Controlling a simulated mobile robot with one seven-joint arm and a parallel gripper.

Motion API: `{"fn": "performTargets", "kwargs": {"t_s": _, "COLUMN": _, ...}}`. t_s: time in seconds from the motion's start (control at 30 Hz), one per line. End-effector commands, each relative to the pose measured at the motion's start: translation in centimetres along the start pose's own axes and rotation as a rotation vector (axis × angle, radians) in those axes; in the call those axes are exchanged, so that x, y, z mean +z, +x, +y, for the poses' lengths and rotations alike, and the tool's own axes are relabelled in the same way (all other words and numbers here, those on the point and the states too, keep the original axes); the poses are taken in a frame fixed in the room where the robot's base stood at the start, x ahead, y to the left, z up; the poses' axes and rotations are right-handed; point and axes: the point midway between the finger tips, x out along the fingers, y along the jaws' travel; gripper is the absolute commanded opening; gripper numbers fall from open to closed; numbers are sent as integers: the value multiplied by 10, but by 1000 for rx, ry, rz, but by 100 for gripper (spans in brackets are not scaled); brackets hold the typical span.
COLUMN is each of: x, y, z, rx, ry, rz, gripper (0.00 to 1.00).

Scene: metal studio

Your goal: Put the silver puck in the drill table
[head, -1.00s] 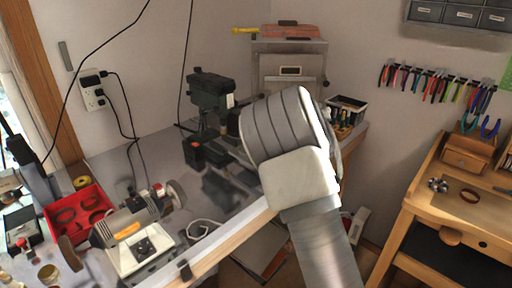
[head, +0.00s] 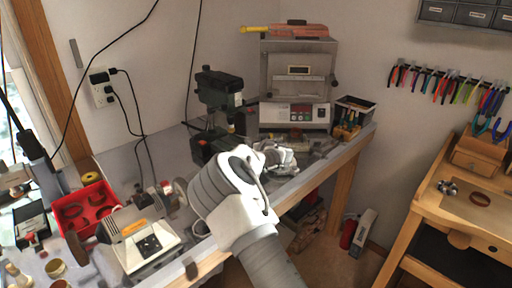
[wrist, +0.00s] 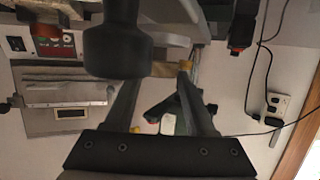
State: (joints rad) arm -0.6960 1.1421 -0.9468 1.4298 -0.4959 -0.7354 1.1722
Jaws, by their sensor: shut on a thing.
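The drill press (head: 218,92) stands on the bench, left of the grey kiln. My gripper (head: 272,157) is in front of it, low over the bench. In the wrist view the scene is upside down, and my gripper's fingers (wrist: 167,72) come close together around something small. Its shape and colour are unclear, so I cannot pick out the silver puck for certain. The drill press head (wrist: 172,110), with a white label, shows between and beyond the fingers. I cannot make out the drill table clearly; my arm hides part of that area.
The kiln (head: 298,75) stands at the back right, beside a tool box (head: 354,108). A dark rounded thing (wrist: 118,50) covers part of the left finger in the wrist view. A grinder (head: 145,235) and a red tray (head: 90,207) fill the bench's left.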

Motion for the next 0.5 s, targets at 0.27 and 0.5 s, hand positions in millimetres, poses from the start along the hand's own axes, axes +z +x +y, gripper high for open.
{"fn": "performTargets", "kwargs": {"t_s": 0.27, "x": 21, "y": 6, "z": 0, "rx": 0, "ry": -1, "rz": 0, "gripper": 2}}
{"fn": "performTargets", "kwargs": {"t_s": 0.5, "x": 21, "y": 6, "z": 0, "rx": -1, "ry": 0, "rz": 1, "gripper": 2}}
